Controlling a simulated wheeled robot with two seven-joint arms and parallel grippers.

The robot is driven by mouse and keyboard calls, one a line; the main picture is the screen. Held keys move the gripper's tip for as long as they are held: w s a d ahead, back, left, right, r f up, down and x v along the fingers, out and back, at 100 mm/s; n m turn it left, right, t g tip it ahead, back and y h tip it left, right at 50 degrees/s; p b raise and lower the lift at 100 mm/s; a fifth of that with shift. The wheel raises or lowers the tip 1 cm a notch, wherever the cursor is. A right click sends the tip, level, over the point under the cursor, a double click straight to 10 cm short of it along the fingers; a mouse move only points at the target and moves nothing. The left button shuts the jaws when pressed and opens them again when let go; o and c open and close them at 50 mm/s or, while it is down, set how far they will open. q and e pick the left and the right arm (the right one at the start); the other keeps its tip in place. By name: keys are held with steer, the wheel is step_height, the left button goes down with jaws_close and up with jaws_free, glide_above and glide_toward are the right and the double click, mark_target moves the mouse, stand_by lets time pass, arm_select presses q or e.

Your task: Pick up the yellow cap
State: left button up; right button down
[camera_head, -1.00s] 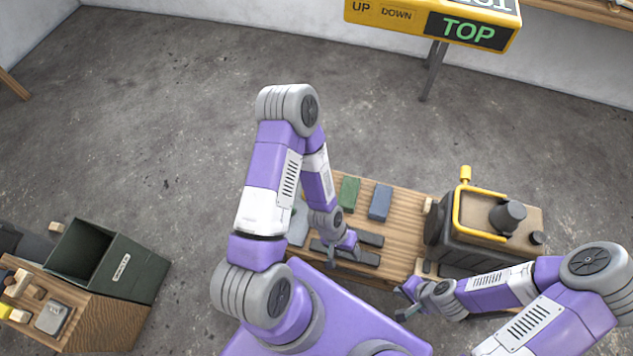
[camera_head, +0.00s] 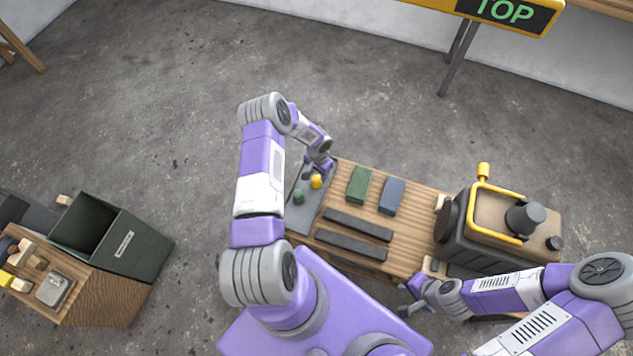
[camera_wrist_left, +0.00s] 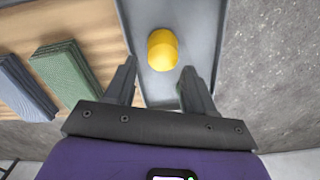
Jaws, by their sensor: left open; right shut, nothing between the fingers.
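The yellow cap (camera_head: 316,181) sits on a grey tray (camera_head: 302,219) at the left end of the wooden table. My left gripper (camera_head: 314,168) is just behind the cap in the head view, open and empty. In the left wrist view the yellow cap (camera_wrist_left: 162,49) lies on the tray (camera_wrist_left: 200,27), beyond the open fingers of my left gripper (camera_wrist_left: 159,85) and roughly between their lines. My right gripper (camera_head: 408,297) is shut and empty by the table's front right edge.
A green cap-like piece (camera_head: 298,197) is also on the tray. A green block (camera_head: 359,184), a blue block (camera_head: 392,196) and two dark bars (camera_head: 357,225) lie on the wooden table (camera_head: 417,225).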

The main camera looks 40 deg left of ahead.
mark_target(317, 178)
arm_select(q)
steer(key=f, duration=0.1)
steer(key=f+b, duration=0.1)
steer(key=f, duration=0.2)
steer(key=shift+s+a+f+b, duration=0.1)
steer(key=shift+s+f+b, duration=0.15)
steer(key=shift+f+b, duration=0.15)
steer(key=c, duration=0.8)
steer(key=shift+r, duration=0.1)
